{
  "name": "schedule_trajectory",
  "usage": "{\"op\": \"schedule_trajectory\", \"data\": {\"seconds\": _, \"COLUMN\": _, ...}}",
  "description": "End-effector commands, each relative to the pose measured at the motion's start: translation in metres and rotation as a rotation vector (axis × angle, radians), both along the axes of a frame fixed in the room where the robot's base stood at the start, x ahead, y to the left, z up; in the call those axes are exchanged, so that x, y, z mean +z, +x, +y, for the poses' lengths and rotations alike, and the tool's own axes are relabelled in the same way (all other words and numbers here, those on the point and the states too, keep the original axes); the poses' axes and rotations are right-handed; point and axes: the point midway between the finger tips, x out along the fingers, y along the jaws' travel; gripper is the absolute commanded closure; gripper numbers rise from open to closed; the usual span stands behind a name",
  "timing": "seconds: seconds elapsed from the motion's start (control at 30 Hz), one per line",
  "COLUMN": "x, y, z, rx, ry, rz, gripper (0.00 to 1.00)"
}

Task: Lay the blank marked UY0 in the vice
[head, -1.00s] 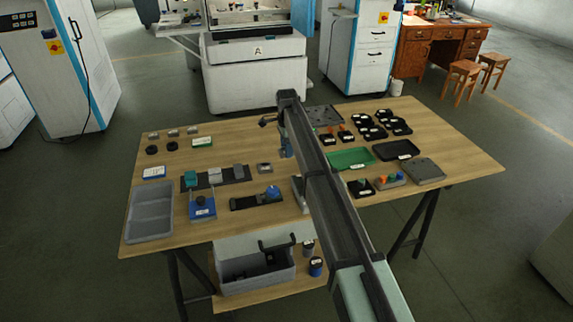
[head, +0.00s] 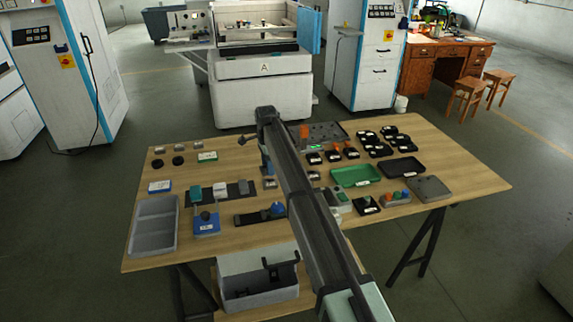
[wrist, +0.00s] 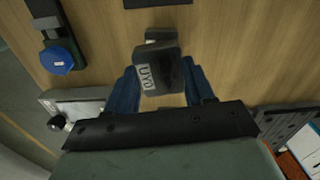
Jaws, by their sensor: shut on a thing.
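In the wrist view, the blank marked UY0 (wrist: 167,68) is a dark block with a white label. It sits between the blue fingers of my gripper (wrist: 162,88), which is shut on it, above the wooden table. In the head view my gripper (head: 266,168) hangs from the arm's end over the table's middle, mostly hidden by the arm; the blank cannot be made out there. A black fixture with a blue knob (head: 277,208), possibly the vice, lies at front centre; its knob (wrist: 58,62) is at upper left in the wrist view.
A blue stand (head: 206,223), a dark strip with several blocks (head: 243,187) and a grey bin (head: 153,226) are on the left. A green tray (head: 356,176), a black tray (head: 405,167) and several small dark trays are on the right. Bare wood shows between.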

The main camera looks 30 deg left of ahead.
Motion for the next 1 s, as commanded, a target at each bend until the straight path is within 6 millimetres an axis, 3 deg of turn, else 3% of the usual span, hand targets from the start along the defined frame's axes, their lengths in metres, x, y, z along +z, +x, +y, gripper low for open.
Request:
{"op": "schedule_trajectory", "data": {"seconds": 0.03, "x": 0.001, "y": -0.024, "z": 0.005, "rx": 0.021, "ry": 0.002, "rz": -0.001, "gripper": 0.96}}
{"op": "schedule_trajectory", "data": {"seconds": 0.23, "x": 0.002, "y": -0.101, "z": 0.012, "rx": 0.090, "ry": 0.004, "rz": -0.004, "gripper": 0.96}}
{"op": "schedule_trajectory", "data": {"seconds": 0.4, "x": 0.002, "y": -0.155, "z": -0.009, "rx": 0.090, "ry": 0.004, "rz": -0.004, "gripper": 0.96}}
{"op": "schedule_trajectory", "data": {"seconds": 0.67, "x": -0.001, "y": -0.183, "z": -0.044, "rx": -0.018, "ry": 0.000, "rz": 0.000, "gripper": 0.96}}
{"op": "schedule_trajectory", "data": {"seconds": 1.0, "x": -0.003, "y": -0.181, "z": -0.042, "rx": -0.114, "ry": -0.003, "rz": 0.003, "gripper": 0.96}}
